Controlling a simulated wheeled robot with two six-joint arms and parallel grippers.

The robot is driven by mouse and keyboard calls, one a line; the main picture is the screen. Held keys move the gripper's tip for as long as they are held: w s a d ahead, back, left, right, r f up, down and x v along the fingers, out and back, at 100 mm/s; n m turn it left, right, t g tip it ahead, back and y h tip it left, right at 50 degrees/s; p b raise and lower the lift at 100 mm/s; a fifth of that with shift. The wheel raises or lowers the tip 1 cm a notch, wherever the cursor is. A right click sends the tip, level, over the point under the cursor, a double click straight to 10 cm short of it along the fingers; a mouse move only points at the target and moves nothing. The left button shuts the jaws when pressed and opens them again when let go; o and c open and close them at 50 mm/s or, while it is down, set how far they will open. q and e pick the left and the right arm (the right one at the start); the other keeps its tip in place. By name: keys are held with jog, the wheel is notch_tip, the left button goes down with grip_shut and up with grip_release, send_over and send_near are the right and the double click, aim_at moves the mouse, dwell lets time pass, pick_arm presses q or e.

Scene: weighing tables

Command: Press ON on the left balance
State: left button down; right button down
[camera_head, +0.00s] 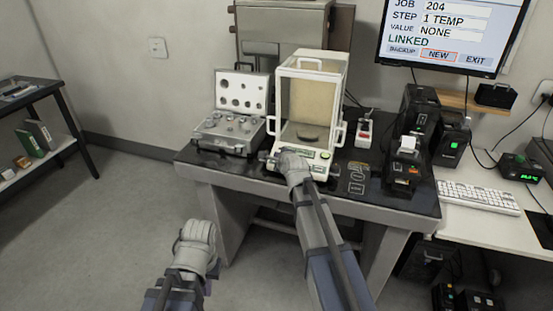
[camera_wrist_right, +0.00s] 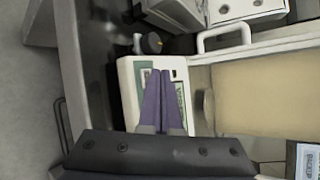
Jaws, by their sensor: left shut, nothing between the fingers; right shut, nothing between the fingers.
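The balance (camera_head: 311,62) stands on the dark table, with a glass draft shield and a pan (camera_head: 307,133) inside. Its white front panel also shows in the right wrist view (camera_wrist_right: 129,78), with green label areas. My right gripper (camera_head: 288,157) is shut and empty at this front panel. In the right wrist view its purple fingertips (camera_wrist_right: 160,75) lie over the panel and cover part of it. I cannot tell whether they touch it, and the ON marking is not readable. My left gripper (camera_head: 197,232) is shut and empty, low in front of the table.
An open weight case (camera_head: 236,130) stands left of the balance. A small red-and-white device (camera_head: 364,131) and black boxes (camera_head: 415,115) stand to its right. The monitor (camera_head: 452,35) hangs at upper right, above a keyboard (camera_head: 478,197).

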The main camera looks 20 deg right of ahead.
jog(key=shift+r, duration=0.1)
jog(key=r+p, duration=0.1)
jog(key=s+r+p, duration=0.1)
jog(key=r+p, duration=0.1)
jog(key=a+r+p, duration=0.1)
jog(key=shift+s+r+p, duration=0.25)
jog(key=shift+r+p, duration=0.05)
dwell(0.4)
jog(key=shift+a, duration=0.1)
dwell(0.4)
jog(key=s+a+f+n+g+y+p, duration=0.15)
jog(key=s+a+f+n+g, duration=0.25)
jog(key=s+a+n, duration=0.45)
jog(key=s+a+f+n+g+h+p, duration=0.1)
jog(key=s+a+n+g, duration=0.3)
jog(key=s+n, duration=0.5)
jog(key=s+a+n+g+h+p, duration=0.1)
jog(key=s+a+n+g+p, duration=0.2)
jog(key=s+n, duration=0.7)
jog(key=s+a+g, duration=0.1)
jog(key=s+g, duration=0.1)
jog(key=s, duration=0.5)
jog(key=shift+f, duration=0.35)
